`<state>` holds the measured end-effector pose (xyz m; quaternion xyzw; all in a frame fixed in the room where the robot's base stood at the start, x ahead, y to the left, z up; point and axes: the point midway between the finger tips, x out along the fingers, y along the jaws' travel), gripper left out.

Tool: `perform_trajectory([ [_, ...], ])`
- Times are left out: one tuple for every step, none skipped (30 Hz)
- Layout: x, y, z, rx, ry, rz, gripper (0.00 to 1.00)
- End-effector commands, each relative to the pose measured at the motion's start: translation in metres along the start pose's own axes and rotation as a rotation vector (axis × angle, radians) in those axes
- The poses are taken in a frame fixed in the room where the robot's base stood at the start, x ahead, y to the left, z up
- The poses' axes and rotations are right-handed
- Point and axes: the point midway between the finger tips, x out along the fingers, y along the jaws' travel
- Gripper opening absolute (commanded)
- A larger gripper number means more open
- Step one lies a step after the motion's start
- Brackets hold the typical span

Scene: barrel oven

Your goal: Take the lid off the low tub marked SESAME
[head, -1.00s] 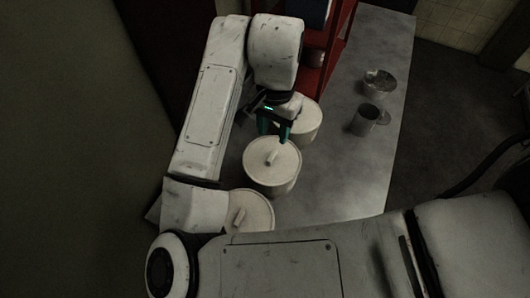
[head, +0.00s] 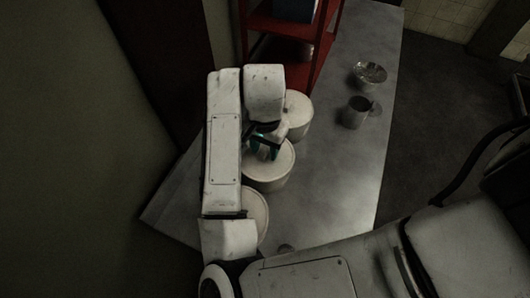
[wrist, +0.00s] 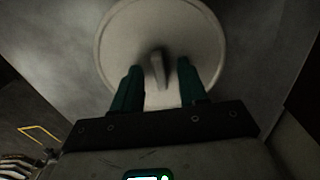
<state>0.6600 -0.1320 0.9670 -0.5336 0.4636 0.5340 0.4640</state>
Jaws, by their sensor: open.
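Three pale round tubs stand in a row on the table: a back one (head: 297,117), a middle one (head: 272,180) and a front one (head: 258,212), partly hidden by my arm. No SESAME marking is readable in either view. My gripper (head: 265,151) is over the middle tub, pointing down. In the wrist view, a pale round lid (wrist: 116,38) with a raised bar handle (wrist: 157,70) lies below my gripper (wrist: 159,72). The fingers are open, one on each side of the handle. I cannot tell whether they touch the lid.
The grey metal table (head: 335,185) is clear to the right of the tubs. A metal mug (head: 355,113) and a shallow bowl (head: 369,73) stand at the back right. A red shelf (head: 285,40) rises behind the back tub.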

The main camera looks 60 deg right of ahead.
Motion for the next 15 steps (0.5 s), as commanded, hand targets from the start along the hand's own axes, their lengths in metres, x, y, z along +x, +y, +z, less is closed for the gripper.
perform_trajectory([
  [0.0,0.0,-0.0001,0.0,0.0,0.0,0.43],
  [0.0,0.0,-0.0001,0.0,0.0,0.0,0.43],
  [-0.0001,0.0,-0.0001,0.0,0.0,0.0,0.43],
  [-0.0001,0.0,-0.0001,0.0,0.0,0.0,0.41],
  [-0.0001,0.0,-0.0001,0.0,0.0,0.0,0.38],
  [-0.0002,0.0,-0.0001,0.0,0.0,0.0,0.34],
  [-0.0002,0.0,-0.0001,0.0,0.0,0.0,0.31],
  [-0.0002,0.0,-0.0002,0.0,0.001,0.0,0.28],
  [-0.0003,0.0,-0.0002,0.0,0.001,0.0,0.24],
  [-0.0003,0.0,-0.0002,0.0,0.001,0.0,0.21],
  [-0.0003,0.0,-0.0002,0.0,0.001,0.0,0.19],
  [-0.0003,0.0,-0.0002,0.0,0.001,0.0,0.15],
  [-0.0003,0.0,-0.0002,0.0,0.001,0.0,0.12],
  [-0.0004,0.0,-0.0002,0.0,0.001,0.0,0.09],
  [-0.0004,0.0,-0.0002,0.0,0.001,0.0,0.05],
])
